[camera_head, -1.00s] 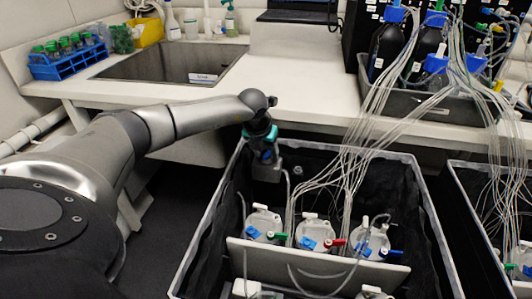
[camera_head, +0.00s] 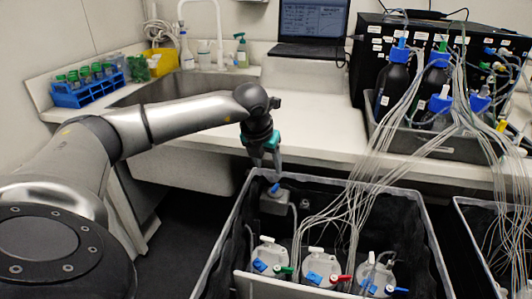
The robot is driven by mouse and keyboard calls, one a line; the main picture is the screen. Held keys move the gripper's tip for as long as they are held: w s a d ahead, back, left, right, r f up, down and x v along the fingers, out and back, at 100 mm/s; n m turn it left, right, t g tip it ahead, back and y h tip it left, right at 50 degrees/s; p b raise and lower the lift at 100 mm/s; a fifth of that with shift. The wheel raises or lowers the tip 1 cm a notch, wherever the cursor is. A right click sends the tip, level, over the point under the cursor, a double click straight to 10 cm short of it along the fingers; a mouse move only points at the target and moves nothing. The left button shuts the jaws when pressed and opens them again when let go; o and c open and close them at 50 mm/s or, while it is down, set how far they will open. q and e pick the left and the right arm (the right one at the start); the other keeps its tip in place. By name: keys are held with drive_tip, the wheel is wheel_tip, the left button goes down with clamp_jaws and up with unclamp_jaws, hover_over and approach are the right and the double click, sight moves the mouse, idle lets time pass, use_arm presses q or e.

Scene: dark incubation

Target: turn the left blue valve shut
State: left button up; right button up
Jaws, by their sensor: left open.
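My left gripper (camera_head: 266,162) points down, open and empty, over the back left corner of a black-lined bin (camera_head: 232,215). Just below its fingertips is a blue valve handle (camera_head: 275,188) on a grey box (camera_head: 274,204); a small gap seems to separate them. Lower in the bin stand white-capped vessels with more blue valves: one at the left (camera_head: 260,265), one in the middle (camera_head: 309,278), and one at the right (camera_head: 368,287). Which blue one the task calls left is not clear from the picture. My right gripper is out of view.
Many thin tubes (camera_head: 365,165) run from the bin up to bottles in a grey tray (camera_head: 425,140). A white counter (camera_head: 310,125) with a sink (camera_head: 185,90) and laptop (camera_head: 312,25) stands behind. A second bin (camera_head: 470,235) is at right.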

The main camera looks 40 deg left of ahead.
use_arm(q)
drive_tip(key=shift+v, duration=1.15)
